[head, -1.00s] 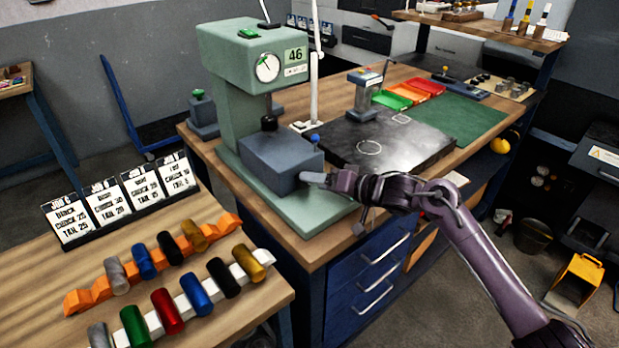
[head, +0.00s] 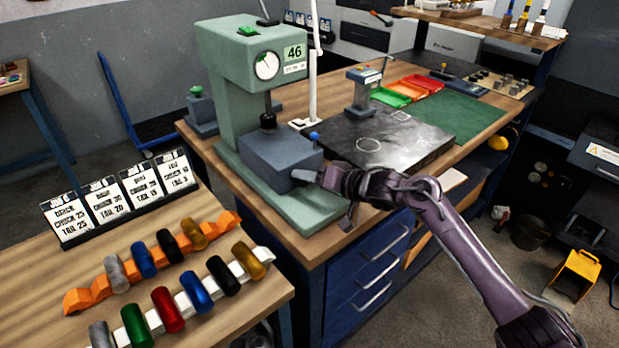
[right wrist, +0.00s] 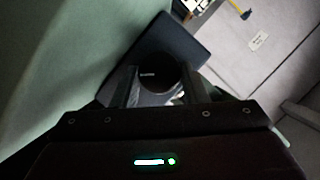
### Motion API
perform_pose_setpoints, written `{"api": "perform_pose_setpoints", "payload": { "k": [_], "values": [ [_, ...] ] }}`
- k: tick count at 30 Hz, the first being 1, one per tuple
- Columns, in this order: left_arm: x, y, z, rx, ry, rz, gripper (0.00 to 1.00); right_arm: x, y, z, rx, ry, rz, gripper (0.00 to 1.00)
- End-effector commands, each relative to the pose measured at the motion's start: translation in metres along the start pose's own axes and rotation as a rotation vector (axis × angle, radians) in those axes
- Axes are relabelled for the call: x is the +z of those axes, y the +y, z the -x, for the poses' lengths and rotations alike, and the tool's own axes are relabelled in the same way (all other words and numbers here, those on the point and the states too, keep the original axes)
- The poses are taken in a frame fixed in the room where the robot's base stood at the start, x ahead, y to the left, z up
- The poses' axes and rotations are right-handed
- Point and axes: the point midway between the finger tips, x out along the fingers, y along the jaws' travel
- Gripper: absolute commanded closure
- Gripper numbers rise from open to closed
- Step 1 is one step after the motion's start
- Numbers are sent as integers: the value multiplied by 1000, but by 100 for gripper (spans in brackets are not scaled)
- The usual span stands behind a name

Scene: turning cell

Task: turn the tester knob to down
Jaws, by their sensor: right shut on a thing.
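The tester (head: 228,70) is a pale green machine with a dial (head: 266,66), a "46" label and a dark grey block (head: 272,158) on its base. My right gripper (head: 303,178) is at the front right of this block. In the right wrist view the tester knob (right wrist: 158,76) is a dark round piece with a small pale mark, between the fingers of my right gripper (right wrist: 157,88), which is shut on it. In the head view the gripper hides the knob, so I cannot read its setting there. My left gripper is out of view.
A blue-topped lever (head: 314,137) stands close behind the block. A black plate (head: 400,150) lies to the right on the bench. In front, a wooden table (head: 235,325) holds several coloured cylinders and a row of cards (head: 120,195).

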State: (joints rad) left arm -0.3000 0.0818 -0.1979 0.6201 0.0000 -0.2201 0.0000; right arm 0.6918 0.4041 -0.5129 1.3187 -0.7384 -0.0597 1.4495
Motion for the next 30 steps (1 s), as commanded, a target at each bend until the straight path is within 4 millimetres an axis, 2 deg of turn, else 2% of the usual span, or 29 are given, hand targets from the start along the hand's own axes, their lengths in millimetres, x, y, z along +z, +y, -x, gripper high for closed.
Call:
{"api": "perform_pose_setpoints", "payload": {
  "k": [8, 16, 30],
  "values": [
    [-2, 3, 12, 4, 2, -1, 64, 0, -2, 1, 41, -3, 93, 83],
    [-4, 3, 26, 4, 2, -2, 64, 0, -4, 0, 116, -4, 277, 83],
    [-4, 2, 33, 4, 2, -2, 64, 3, -5, -1, 219, -3, 526, 83]
  ]
}}
